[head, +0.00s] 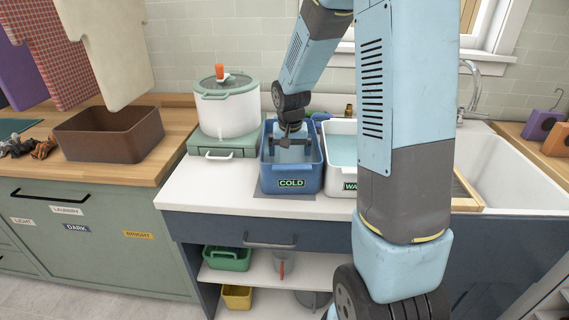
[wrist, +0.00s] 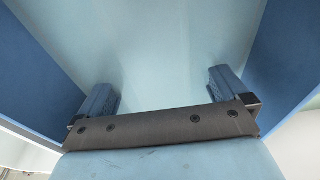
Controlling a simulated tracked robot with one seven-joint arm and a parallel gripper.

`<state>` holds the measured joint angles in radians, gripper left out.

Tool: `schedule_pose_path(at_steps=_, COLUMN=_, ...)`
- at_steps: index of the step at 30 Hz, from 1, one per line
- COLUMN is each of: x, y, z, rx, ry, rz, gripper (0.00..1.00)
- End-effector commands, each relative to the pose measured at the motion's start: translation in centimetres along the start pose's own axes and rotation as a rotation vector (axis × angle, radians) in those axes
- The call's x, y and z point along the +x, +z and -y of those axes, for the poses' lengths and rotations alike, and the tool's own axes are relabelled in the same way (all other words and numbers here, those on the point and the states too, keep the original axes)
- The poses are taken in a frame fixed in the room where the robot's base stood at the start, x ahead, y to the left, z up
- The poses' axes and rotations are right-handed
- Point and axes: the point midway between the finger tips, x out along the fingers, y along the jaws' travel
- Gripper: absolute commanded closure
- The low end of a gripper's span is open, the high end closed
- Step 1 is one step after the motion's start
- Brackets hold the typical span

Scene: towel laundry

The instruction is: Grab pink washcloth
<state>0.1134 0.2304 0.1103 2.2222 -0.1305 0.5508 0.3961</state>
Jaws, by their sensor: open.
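I cannot make out a pink washcloth in either view. My gripper (head: 289,145) points down into the blue bin (head: 291,178) labelled COLD on the white counter. In the wrist view my gripper (wrist: 162,88) is open, its two fingers wide apart, with nothing seen between them. Below the fingers is a pale blue surface (wrist: 165,40), which looks like water, between the bin's darker blue walls (wrist: 282,50). The gripper's bar and my arm hide part of the bin's inside.
A second white bin (head: 339,178) with pale water stands close on the right, partly behind my arm. A white pot (head: 227,112) on a green base stands left. A brown bin (head: 110,140) is on the wooden counter. A sink (head: 510,170) lies right.

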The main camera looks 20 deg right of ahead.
Motion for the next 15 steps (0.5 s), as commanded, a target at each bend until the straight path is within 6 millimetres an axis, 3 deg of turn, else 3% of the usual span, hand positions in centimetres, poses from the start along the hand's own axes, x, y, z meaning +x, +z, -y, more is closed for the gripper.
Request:
schedule_pose_path(at_steps=10, x=0.71, y=-0.01, z=0.05, rx=0.000, ry=-0.001, rz=-0.001, gripper=0.00)
schedule_pose_path(at_steps=15, x=0.69, y=0.00, z=0.06, rx=0.000, ry=-0.001, rz=-0.001, gripper=0.16)
